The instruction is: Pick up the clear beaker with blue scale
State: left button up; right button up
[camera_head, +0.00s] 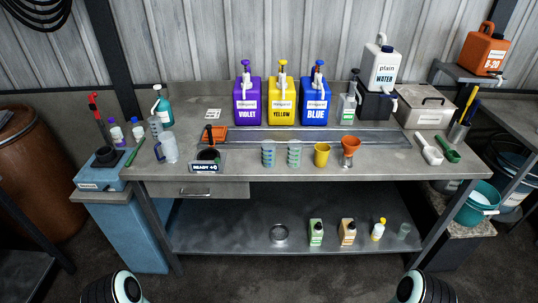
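Two clear beakers stand upright side by side near the front edge of the workbench (225,176). The left beaker (268,154) has blue-green scale marks. The right beaker (294,154) has greener marks; the exact colours are hard to tell at this size. A clear jug with a handle (168,150) stands further left on the bench, with bluish tints. Only a rounded part of each of my arms shows at the bottom edge, well in front of the bench. Neither gripper is in view.
Yellow cup (322,155) and orange funnel (350,147) stand right of the beakers, a dark bowl with a sign (207,160) left. Violet (247,102), yellow (281,104) and blue (315,103) dispensers stand behind. The lower shelf (220,230) holds small bottles. Bench front right is clear.

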aim_at(269, 154)
jog(key=i+l+u, duration=0.1)
jog(key=u, duration=1.15)
jog(key=l+u, duration=0.4)
jog(key=k+l+u, duration=0.1)
jog(key=l+u, duration=0.3)
jog(key=l, duration=0.15)
